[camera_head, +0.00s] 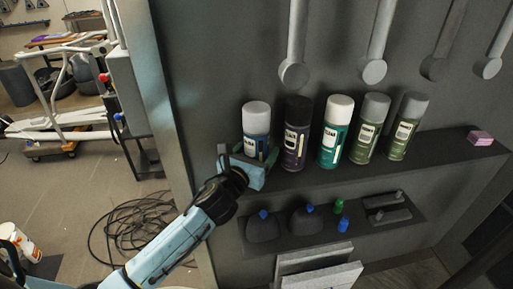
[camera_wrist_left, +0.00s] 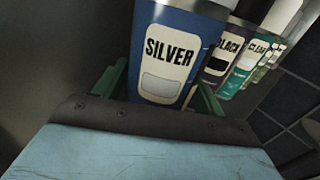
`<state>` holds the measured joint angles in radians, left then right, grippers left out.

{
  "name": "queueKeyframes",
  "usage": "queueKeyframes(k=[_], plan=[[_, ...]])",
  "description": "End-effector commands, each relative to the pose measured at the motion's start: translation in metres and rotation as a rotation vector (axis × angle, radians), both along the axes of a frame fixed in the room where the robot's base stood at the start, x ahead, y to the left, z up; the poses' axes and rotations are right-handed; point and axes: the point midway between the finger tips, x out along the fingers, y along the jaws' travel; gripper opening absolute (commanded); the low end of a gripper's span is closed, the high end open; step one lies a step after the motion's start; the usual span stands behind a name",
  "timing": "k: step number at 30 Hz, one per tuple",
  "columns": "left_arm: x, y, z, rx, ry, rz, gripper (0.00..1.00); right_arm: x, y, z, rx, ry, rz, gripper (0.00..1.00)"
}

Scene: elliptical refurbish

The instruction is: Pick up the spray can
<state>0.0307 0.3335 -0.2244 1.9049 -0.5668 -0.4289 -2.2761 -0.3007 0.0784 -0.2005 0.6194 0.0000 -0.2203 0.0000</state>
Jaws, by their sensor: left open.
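Several spray cans stand in a row on a dark shelf. Whether the fingers touch the can I cannot tell. My right gripper is not in view.
A pink block (camera_head: 480,138) sits at the shelf's right end. A lower shelf (camera_head: 365,233) holds dark tools and small blue and green pieces. Grey handles (camera_head: 293,45) hang above the cans. A black cable (camera_head: 135,225) lies coiled on the floor at left.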

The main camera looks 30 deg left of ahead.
Motion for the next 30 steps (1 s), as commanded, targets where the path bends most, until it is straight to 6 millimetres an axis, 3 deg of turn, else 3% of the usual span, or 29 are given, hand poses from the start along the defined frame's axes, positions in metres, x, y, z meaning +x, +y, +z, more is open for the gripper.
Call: queueKeyframes(k=[4,11,20,30], plan=[[0.0123,0.0003,0.0004,0.000,0.000,0.000,0.70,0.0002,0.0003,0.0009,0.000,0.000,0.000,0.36],[0.0130,0.0003,0.0001,0.000,0.000,-0.001,0.70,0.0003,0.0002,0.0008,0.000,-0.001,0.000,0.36],[0.0127,0.0002,0.0000,0.000,0.001,-0.001,0.32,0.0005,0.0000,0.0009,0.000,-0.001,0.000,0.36],[0.0130,0.0001,0.0063,0.001,-0.004,-0.002,0.32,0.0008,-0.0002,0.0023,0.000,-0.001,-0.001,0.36]])
